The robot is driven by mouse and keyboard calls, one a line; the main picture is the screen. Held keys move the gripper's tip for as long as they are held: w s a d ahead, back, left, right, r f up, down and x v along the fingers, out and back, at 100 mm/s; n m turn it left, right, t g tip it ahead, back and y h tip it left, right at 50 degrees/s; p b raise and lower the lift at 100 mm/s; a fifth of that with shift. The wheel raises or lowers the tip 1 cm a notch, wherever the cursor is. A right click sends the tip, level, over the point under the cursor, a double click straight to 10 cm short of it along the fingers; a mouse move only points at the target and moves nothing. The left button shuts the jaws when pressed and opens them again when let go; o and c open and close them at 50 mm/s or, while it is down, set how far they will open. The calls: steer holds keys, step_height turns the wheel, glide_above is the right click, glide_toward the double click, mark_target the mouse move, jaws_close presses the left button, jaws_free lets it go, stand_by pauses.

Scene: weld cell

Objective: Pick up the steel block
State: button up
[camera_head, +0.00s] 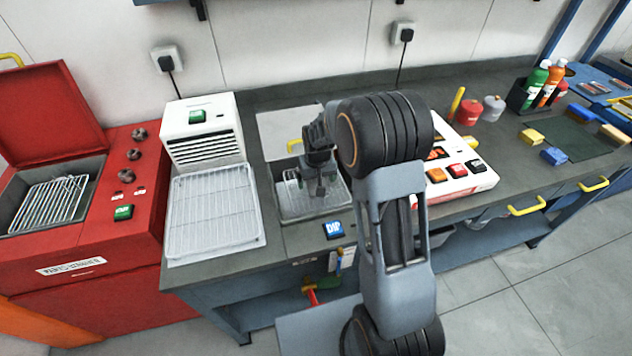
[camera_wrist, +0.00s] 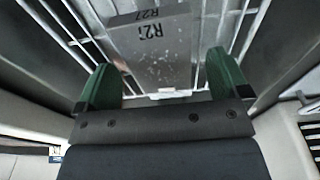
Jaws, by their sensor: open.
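In the head view my gripper (camera_head: 320,192) points down over the sunken dip basin (camera_head: 335,207) in the bench. I cannot make out the block there, as my gripper covers much of the basin.
A white unit with a wire rack tray (camera_head: 214,215) stands left of the basin. A red parts washer (camera_head: 80,210) with a raised lid is farther left. A white box with coloured buttons (camera_head: 455,170) is on the right. Bottles, canisters and small blocks stand farther right.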

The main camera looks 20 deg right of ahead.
steer(key=shift+f, duration=0.3)
steer(key=shift+w+r, duration=0.1)
steer(key=shift+r, duration=0.05)
steer(key=c, duration=1.6)
